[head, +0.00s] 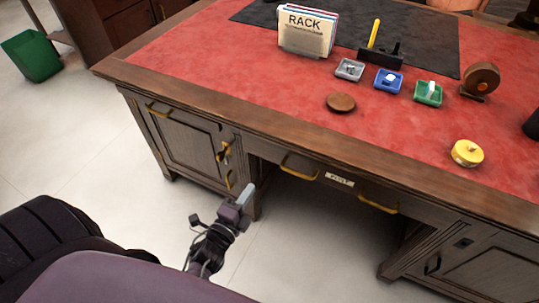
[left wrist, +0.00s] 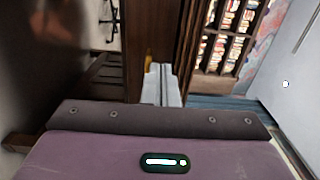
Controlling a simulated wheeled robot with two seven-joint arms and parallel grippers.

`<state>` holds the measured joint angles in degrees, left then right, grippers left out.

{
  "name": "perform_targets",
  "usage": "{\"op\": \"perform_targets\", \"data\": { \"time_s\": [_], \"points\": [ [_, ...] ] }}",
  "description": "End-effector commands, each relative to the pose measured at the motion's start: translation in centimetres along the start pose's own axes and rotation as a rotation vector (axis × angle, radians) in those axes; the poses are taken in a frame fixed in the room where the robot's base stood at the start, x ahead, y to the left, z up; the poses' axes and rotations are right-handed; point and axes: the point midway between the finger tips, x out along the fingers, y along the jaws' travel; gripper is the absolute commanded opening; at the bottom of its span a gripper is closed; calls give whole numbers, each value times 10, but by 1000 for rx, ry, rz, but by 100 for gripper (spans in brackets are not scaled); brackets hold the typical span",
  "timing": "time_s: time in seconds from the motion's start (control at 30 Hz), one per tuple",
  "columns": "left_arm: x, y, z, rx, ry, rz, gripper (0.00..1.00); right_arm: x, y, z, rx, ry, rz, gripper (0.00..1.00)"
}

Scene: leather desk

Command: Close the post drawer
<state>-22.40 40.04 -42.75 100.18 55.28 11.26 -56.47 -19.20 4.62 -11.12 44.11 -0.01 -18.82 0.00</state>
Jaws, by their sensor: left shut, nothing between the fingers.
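The post drawer (head: 340,181) is in the middle of the desk's front, under the top, with a pale label reading POST and two brass handles, one on each side of the label. Its front lies close under the desk's edge; from this angle I cannot tell how far it stands out. My left gripper (head: 246,194) is shut and empty, below and left of the drawer's left handle, in front of the left cabinet's inner edge. It does not appear to touch the drawer. In the left wrist view its grey fingers (left wrist: 160,85) are together, with dark wood around. My right gripper is out of view.
The desk (head: 230,80) has a red leather top with a rack of papers (head: 305,30), small coloured trays, a brown disc (head: 341,103) and a yellow tin (head: 467,153). Cabinets with brass fittings flank an open knee space. A green bin (head: 32,56) stands far left.

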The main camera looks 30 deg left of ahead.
Motion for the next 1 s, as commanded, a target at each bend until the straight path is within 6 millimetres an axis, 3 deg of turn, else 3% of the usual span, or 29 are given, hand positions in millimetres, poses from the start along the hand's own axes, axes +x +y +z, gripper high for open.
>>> {"op": "perform_targets", "data": {
  "time_s": [0.2, 0.6, 0.8, 1.0],
  "points": [
    [34, -3, 0, 4, -2, -10, 0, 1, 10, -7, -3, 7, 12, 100],
    [115, -3, 0, 1, -2, -7, 0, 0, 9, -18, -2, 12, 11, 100],
    [134, -2, 0, 2, -1, -3, 0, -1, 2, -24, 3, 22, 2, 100],
    [137, -1, 0, 1, -2, -2, 0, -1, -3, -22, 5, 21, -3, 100]
  ]
}}
